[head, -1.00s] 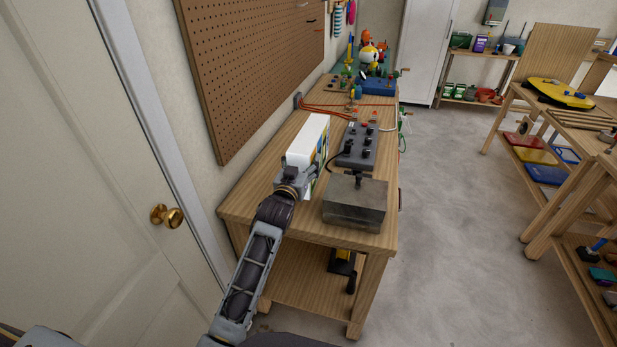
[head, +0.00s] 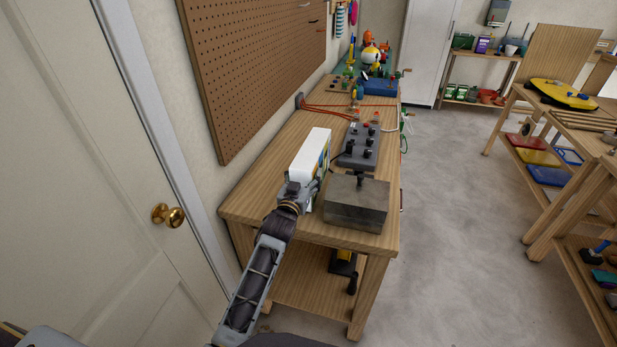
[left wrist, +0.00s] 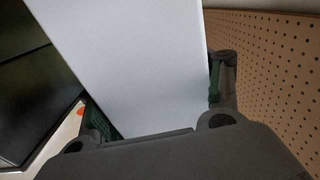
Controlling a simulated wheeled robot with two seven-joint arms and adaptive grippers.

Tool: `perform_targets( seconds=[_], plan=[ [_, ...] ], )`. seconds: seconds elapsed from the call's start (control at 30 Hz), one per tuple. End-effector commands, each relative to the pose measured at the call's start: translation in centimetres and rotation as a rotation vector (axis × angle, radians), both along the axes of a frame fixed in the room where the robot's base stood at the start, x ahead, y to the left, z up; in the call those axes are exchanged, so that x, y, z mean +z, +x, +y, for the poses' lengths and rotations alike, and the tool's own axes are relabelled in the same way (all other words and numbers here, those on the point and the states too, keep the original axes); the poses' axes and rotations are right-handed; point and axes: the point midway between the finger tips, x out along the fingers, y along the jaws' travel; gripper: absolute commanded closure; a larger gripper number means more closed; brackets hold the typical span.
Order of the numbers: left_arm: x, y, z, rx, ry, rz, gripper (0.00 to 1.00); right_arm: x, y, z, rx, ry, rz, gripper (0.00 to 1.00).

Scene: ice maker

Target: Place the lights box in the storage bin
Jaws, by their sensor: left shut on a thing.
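A white box with a coloured printed side (head: 311,155), which looks like the lights box, is held over the near part of the workbench in the head view. My left gripper (head: 297,190) is shut on its near end. In the left wrist view the box (left wrist: 135,65) shows as a plain white face between the two fingers of the gripper (left wrist: 160,115). Whether the box touches the bench top is hard to tell. My right gripper is not in view. I cannot pick out a storage bin for certain.
The wooden workbench (head: 262,180) carries a metal block (head: 356,203) and a dark control box (head: 358,147) right of the white box. A pegboard (head: 255,70) hangs on the wall at left. Open grey floor (head: 450,220) lies right of the bench, before wooden shelving (head: 560,170).

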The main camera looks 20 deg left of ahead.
Motion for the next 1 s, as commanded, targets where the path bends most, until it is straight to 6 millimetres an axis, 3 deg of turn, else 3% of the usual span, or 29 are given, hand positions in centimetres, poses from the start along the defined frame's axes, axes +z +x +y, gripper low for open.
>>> perform_targets(
  seconds=[0.47, 0.5, 0.6, 0.67, 1.0],
  plan=[
    [-0.16, 0.02, 0.00, 0.000, 0.000, -0.006, 0.73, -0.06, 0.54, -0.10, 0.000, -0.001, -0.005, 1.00],
    [-0.33, 0.00, 0.01, 0.000, 0.000, -0.002, 0.31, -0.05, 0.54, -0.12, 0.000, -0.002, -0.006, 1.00],
    [-0.31, 0.00, 0.01, 0.000, 0.000, -0.002, 0.19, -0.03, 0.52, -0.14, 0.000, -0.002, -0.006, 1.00],
    [-0.31, 0.00, 0.01, 0.000, 0.000, -0.002, 0.11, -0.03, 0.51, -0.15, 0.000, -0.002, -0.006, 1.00],
    [-0.29, 0.01, 0.02, 0.000, 0.000, -0.002, 0.10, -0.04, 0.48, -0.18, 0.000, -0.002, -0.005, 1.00]
  ],
)
